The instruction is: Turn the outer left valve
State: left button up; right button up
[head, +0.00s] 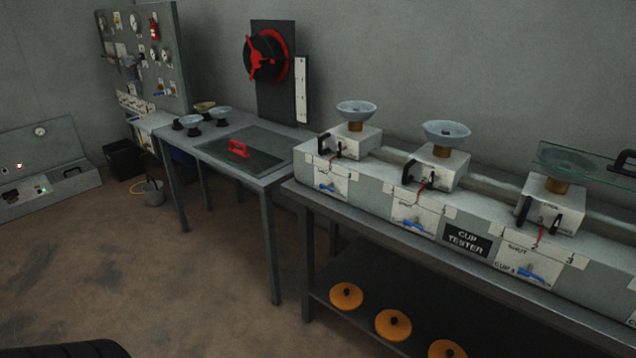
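A long grey cup tester (378,205) stands on the dark table at right. Three box units with cups show along its top. The leftmost unit (357,143) carries a grey-blue cup and a black lever (325,146). On the front panel below it is a blue valve handle (327,188), the farthest left of the blue handles in view. Further blue handles sit under the middle unit (413,223) and the right unit (532,272). Which handle counts as the outer left valve is not certain, as the tester runs out of frame at right. Neither gripper is in view.
A second table (216,172) with a red-handled dark plate and several cups stands left of the tester. A red wheel valve (267,55) is on a dark panel behind it. Orange discs (393,325) lie on the lower shelf. Brown floor (130,265) is open at left.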

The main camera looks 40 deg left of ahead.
aim_at(327, 188)
jog(key=i+j, duration=0.1)
jog(key=j, duration=0.6)
jog(key=i+j, duration=0.1)
jog(key=j, duration=0.6)
jog(key=i+j, duration=0.1)
jog(key=j, duration=0.6)
jog(key=i+j, duration=0.15)
jog(key=j, duration=0.55)
jog(key=z, duration=0.05)
